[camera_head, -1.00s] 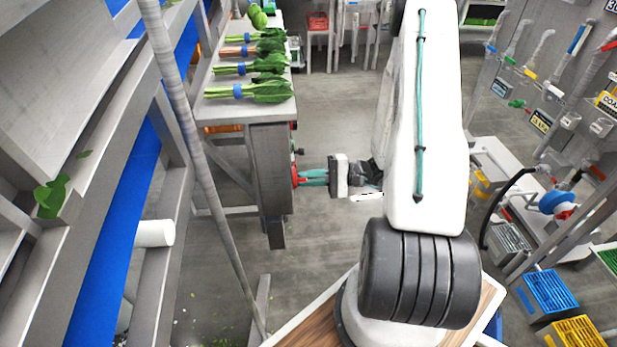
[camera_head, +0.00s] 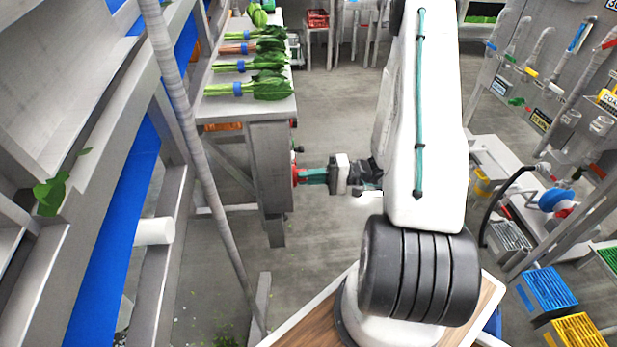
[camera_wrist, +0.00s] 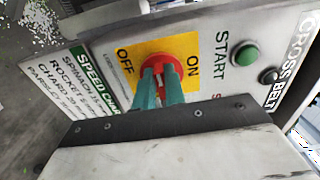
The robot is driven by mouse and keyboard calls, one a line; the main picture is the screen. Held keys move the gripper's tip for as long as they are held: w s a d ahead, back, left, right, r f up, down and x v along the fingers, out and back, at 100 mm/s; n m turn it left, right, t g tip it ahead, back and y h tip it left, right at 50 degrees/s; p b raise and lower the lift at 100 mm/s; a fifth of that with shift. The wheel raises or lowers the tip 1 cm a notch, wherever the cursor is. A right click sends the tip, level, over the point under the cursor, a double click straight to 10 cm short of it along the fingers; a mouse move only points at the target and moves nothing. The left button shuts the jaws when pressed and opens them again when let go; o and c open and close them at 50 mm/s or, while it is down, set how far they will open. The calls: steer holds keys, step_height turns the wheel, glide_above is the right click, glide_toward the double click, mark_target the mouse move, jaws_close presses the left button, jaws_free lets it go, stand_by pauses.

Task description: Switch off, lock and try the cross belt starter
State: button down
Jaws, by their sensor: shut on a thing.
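The cross belt starter panel (camera_wrist: 222,88) fills much of the wrist view. It has a red rotary knob (camera_wrist: 180,64) on a yellow plate (camera_wrist: 187,43) marked OFF and ON. My gripper (camera_wrist: 160,74) is shut on the red knob, with a teal finger on each side. The fingers hide part of the knob, so I cannot tell which mark it points to. A green START button (camera_wrist: 247,56) and a dark button (camera_wrist: 268,75) sit to the right. In the head view my gripper (camera_head: 301,176) reaches left to the bench end. No lock is clearly visible.
A green-headed speed chart (camera_wrist: 93,75) is left of the knob. Bunched greens (camera_head: 262,89) lie on the bench (camera_head: 235,108). A grey pole (camera_head: 190,110) stands to the left. A side table (camera_head: 488,152) and blue crate (camera_head: 550,291) are at right.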

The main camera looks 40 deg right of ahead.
steer(key=c, duration=1.5)
jaws_free()
steer(key=shift+d, duration=0.1)
steer(key=v, duration=0.7)
steer(key=shift+s+d, duration=0.25)
steer(key=shift+s, duration=0.05)
